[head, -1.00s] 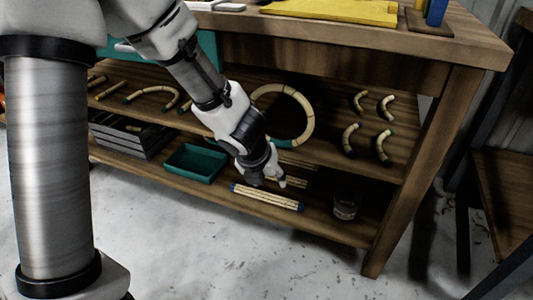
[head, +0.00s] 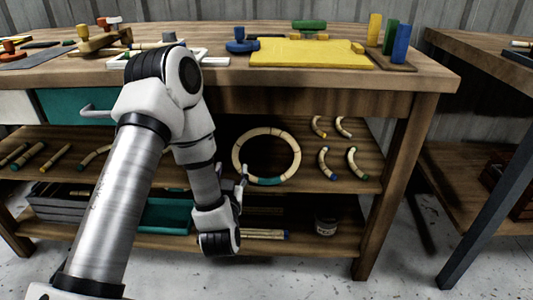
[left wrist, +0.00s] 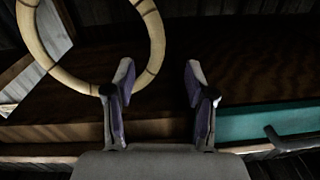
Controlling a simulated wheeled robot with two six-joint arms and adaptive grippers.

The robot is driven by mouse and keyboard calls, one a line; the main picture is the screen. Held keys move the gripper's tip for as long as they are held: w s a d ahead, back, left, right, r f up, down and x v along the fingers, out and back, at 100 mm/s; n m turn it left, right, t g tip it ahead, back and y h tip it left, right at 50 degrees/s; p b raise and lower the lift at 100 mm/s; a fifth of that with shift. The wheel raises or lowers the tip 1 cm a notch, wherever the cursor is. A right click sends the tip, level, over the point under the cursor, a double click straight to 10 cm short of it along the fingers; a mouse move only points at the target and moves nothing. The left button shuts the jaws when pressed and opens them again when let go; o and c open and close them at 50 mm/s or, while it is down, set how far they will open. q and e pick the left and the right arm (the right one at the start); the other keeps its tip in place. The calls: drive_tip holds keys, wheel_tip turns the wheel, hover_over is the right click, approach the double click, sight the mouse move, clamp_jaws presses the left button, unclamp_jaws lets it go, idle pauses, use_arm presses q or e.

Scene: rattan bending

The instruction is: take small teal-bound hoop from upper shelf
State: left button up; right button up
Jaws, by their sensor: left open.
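The pale rattan hoop (head: 296,156) with a teal binding at its bottom stands on the upper shelf (head: 330,181) under the bench. My left gripper (head: 242,181) is beside the hoop's lower left, its fingers pointing up. In the left wrist view the left gripper (left wrist: 159,73) is open with nothing between its fingers. The hoop (left wrist: 80,84) is left of the fingers there, close to the left fingertip in the picture. I cannot tell whether they touch. The teal binding is out of that view. My right gripper is not in view.
Several curved rattan pieces (head: 352,162) lie right of the hoop. A teal drawer (head: 75,106) with a handle is at left. A teal tray (head: 166,214), a rattan bundle (head: 262,234) and a dark jar (head: 326,222) are on the lower shelf. The bench top (head: 300,78) overhangs the hoop.

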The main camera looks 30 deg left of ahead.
sight(235, 158)
use_arm(q)
drive_tip(key=b+x, duration=0.2)
drive_tip(key=x, duration=0.5)
drive_tip(key=shift+d+f+b, duration=0.1)
drive_tip(key=shift+f+b, duration=0.05)
drive_tip(key=shift+b, duration=0.25)
drive_tip(key=shift+w, duration=0.4)
clamp_jaws()
